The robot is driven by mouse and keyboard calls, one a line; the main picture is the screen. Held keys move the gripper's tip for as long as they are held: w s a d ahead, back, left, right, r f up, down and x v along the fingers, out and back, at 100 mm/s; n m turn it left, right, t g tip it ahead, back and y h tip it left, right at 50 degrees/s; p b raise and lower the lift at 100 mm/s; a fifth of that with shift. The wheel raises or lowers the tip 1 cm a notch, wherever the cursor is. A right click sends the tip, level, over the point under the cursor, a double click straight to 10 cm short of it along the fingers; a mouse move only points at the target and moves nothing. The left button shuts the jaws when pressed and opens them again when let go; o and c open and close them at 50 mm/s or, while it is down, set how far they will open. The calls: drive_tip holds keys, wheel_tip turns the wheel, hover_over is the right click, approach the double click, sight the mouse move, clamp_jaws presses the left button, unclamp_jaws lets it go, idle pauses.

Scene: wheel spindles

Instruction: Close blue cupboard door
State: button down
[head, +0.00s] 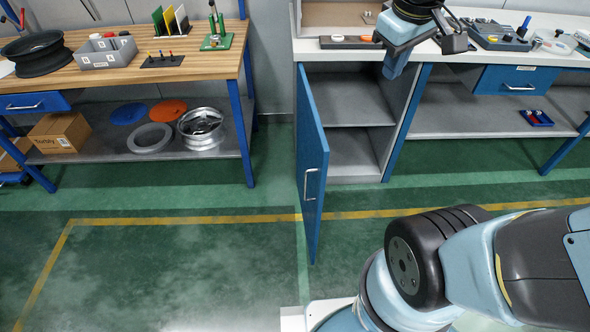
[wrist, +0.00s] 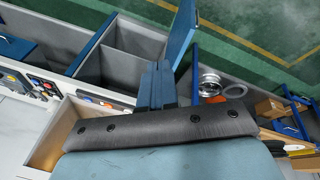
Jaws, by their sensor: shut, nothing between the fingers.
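The blue cupboard door (head: 313,160) stands wide open in the head view, swung out toward me from the cupboard's left side, with a silver handle (head: 310,185) on its outer face. The cupboard (head: 347,100) is grey inside, with a shelf, and looks empty.
A wooden bench (head: 150,60) with a grey bin and a tyre stands left; wheel rims and discs lie on its lower shelf (head: 100,150). The white worktop (head: 480,40) carries tools and trays. The green floor (head: 180,270) left of the door is clear.

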drive_tip(key=w+a+f+n+g+h, duration=0.35)
drive_tip(key=w+a+f+n, duration=0.85)
drive_tip(key=f+n, duration=0.4)
drive_tip(key=s+a+f+n+t+h, duration=0.1)
drive_tip(key=a+f+n+h, duration=0.1)
drive_tip(key=a+f+n, duration=0.7)
drive_tip(key=s+a+f+n+t+h, duration=0.1)
drive_tip(key=a+f+n+h, duration=0.2)
drive_tip(key=a+f+n, duration=0.65)
drive_tip(key=w+d+f, duration=0.1)
drive_tip(key=d+f, duration=0.3)
drive_tip(key=d, duration=0.3)
drive_tip(key=w+d+f+m, duration=0.1)
drive_tip(key=d+f, duration=0.4)
drive_tip(key=d, duration=0.2)
drive_tip(key=shift+w+d, duration=0.2)
drive_tip(key=shift+w, duration=0.15)
drive_tip(key=shift+f, duration=0.1)
